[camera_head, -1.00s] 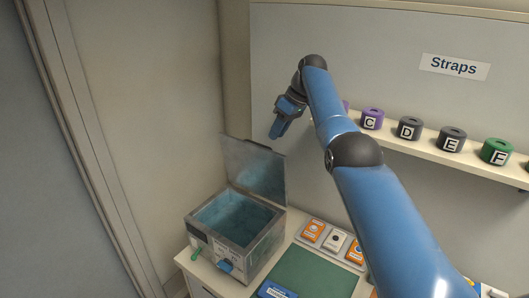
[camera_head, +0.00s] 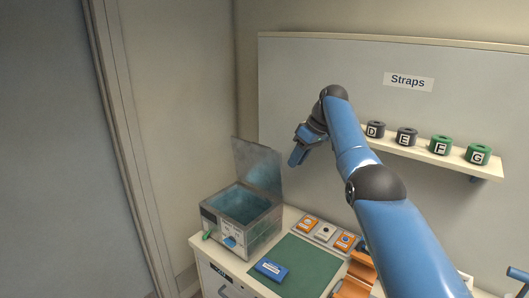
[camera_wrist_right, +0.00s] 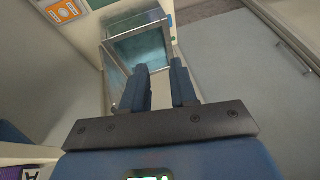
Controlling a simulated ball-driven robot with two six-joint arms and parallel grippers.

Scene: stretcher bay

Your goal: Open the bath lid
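The bath (camera_head: 240,218) is a grey metal box with blue-green liquid inside, on the left end of the counter. Its lid (camera_head: 258,166) stands raised at the back edge, upright and leaning slightly back. The bath also shows in the right wrist view (camera_wrist_right: 140,46), beyond the fingers. My right gripper (camera_head: 297,157) hangs in the air to the right of the lid and above it, apart from it. In the right wrist view its two blue fingers (camera_wrist_right: 160,88) stand apart with nothing between them.
A green mat (camera_head: 300,266) with a blue box (camera_head: 270,269) lies right of the bath. A tray of orange and white packs (camera_head: 325,232) sits behind the mat. A shelf of lettered strap rolls (camera_head: 407,137) is on the wall. A wall stands left of the bath.

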